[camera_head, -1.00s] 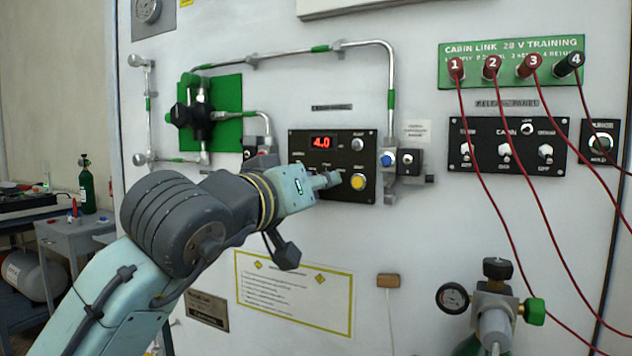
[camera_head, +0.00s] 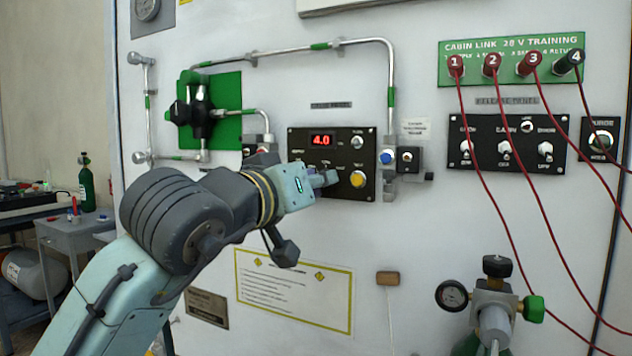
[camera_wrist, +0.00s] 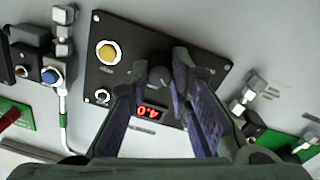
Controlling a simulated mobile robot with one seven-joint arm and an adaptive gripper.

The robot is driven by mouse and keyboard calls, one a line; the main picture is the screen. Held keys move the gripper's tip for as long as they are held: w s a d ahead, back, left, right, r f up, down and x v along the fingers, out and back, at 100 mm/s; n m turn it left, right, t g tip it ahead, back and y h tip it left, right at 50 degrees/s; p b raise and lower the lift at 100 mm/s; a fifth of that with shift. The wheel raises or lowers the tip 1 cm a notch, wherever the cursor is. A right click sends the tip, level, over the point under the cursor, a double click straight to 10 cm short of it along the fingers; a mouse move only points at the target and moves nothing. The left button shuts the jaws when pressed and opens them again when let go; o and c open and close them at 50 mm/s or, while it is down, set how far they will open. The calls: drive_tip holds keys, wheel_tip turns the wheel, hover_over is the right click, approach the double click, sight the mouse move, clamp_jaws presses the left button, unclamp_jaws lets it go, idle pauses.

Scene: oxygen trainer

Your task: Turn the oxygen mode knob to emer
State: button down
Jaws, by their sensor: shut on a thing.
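The black oxygen panel (camera_head: 300,143) with a red 4.0 display (camera_head: 321,141) is on the white wall in the head view. It also shows, rotated, in the wrist view (camera_wrist: 205,75). A small dark round knob (camera_wrist: 158,77) on this panel sits between my fingertips in the wrist view. My gripper (camera_head: 330,179) is at the panel's lower left in the head view, shut on that knob. It also shows in the wrist view (camera_wrist: 160,72). My gripper hides the knob in the head view. The knob's pointer and mode labels are too small to read.
A yellow button (camera_head: 358,179) is just right of my fingers, with a small switch (camera_head: 357,142) above it. A blue-knobbed fitting (camera_head: 387,157) and metal pipes border the panel. Red cables (camera_head: 520,215) hang to the right. The wall below the panel is mostly flat, with a notice (camera_head: 292,290).

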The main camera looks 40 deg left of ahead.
drive_tip(key=m, duration=2.1)
drive_tip(key=shift+g+y, duration=0.3)
drive_tip(key=shift+y, duration=0.1)
idle(0.4)
drive_tip(key=c, duration=1.7)
unclamp_jaws()
drive_tip(key=shift+r, duration=0.1)
